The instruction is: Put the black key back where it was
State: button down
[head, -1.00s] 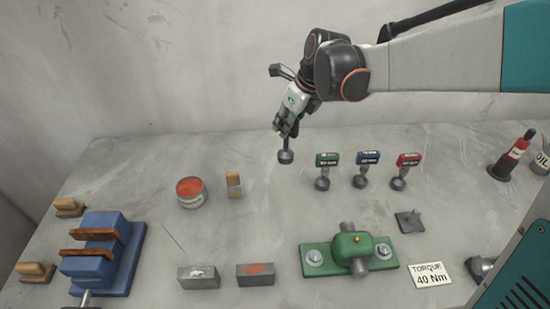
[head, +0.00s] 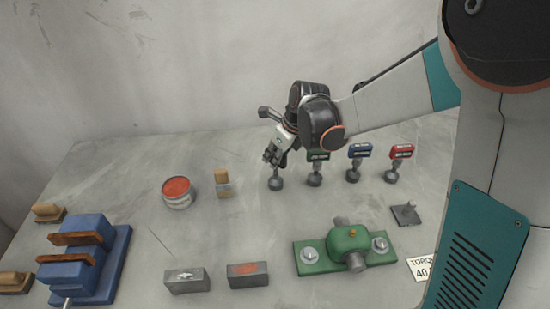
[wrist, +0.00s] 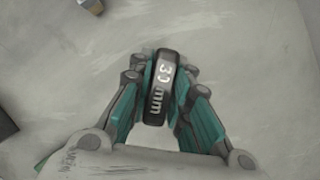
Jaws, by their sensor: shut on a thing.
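The black key (wrist: 160,88) has a dark handle marked "30 mm" and sits between my gripper's teal-backed fingers in the wrist view. In the head view my gripper (head: 272,157) is shut on its handle. The grey socket end of the black key (head: 276,182) points down, upright, at about the level of the neighbouring sockets. I cannot tell if it touches the bench. It is just left of the green key (head: 316,168), in line with the blue key (head: 357,163) and the red key (head: 398,163).
The green clamp block (head: 346,248) sits in front of the keys on the grey bench (head: 130,205). A red-filled tin (head: 178,193) and a brush (head: 222,185) are to the left. Two grey blocks, one of them here (head: 187,280), and a blue vise (head: 85,262) are further forward and left.

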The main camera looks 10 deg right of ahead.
jog(key=c, duration=1.5)
grip_release()
jog(key=p+v, duration=0.4)
jog(key=v, duration=0.8)
jog(key=s+d+r+n+t+h, duration=0.1)
jog(key=s+d+n, duration=0.2)
jog(key=s+n, duration=0.4)
jog(key=s+d+r+n+t+h, duration=0.1)
jog(key=s+d+r+n, duration=0.1)
jog(key=s+n, duration=0.5)
jog(key=s+d+r+n+t+h, duration=0.1)
jog(key=s+d+n, duration=0.3)
jog(key=s+n, duration=0.4)
jog(key=shift+r+n+t, duration=0.15)
jog(key=shift+n+t, duration=0.35)
jog(key=shift+n, duration=2)
